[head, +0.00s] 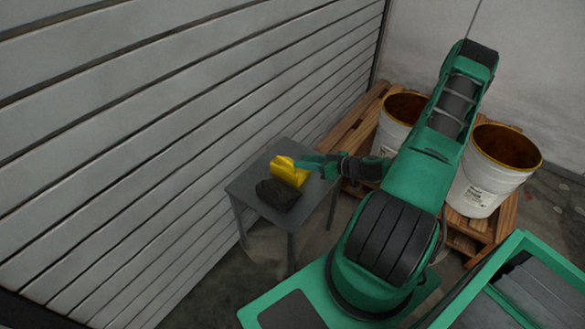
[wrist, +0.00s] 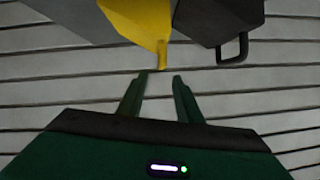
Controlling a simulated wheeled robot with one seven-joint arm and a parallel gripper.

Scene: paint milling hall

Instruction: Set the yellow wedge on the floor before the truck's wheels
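The yellow wedge (head: 288,170) lies on a small grey table (head: 248,196) against the slatted wall. In the wrist view the yellow wedge (wrist: 142,20) is straight ahead, its narrow yellow part pointing at the gap between my fingers. My gripper (head: 309,164) is beside the wedge at its right in the head view. In the wrist view my gripper (wrist: 161,80) has its fingers apart with nothing between them, and the wedge appears just beyond the tips. No truck or wheels show in either view.
A black block (head: 278,194) lies on the table close to the yellow wedge; its loop handle (wrist: 234,50) shows in the wrist view. Two white buckets (head: 396,125) (head: 484,185) with brown contents stand on a wooden pallet (head: 345,130) behind. The slatted wall (head: 150,130) closes off the left.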

